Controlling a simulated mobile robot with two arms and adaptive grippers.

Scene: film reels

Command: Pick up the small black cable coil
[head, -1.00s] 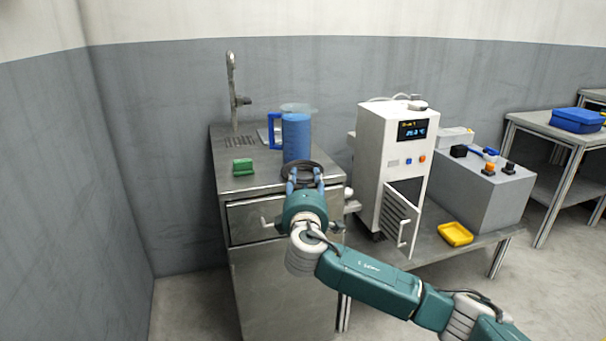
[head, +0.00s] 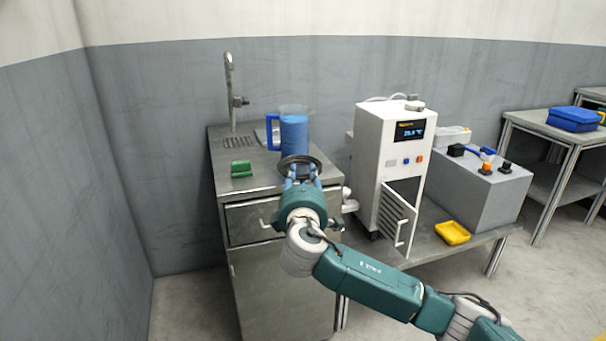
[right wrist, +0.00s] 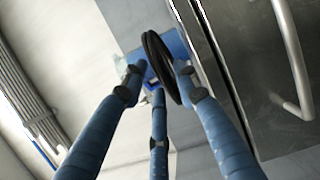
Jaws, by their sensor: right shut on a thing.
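The black cable coil (head: 300,161) is a dark ring at the front edge of the steel cabinet top, in front of the blue pitcher. My right gripper (head: 301,178) is shut on it, with blue fingers on its near side. In the right wrist view the coil (right wrist: 161,66) stands on edge between the fingertips of the right gripper (right wrist: 160,78). The coil looks tilted up in the head view; whether it still touches the cabinet top is hard to tell. My left gripper is not in view.
A blue pitcher (head: 293,136) stands just behind the coil. A green block (head: 241,168) lies to the left on the cabinet top (head: 222,157). A white machine (head: 385,140) with an open door (head: 398,218) stands to the right, near a yellow tray (head: 452,232).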

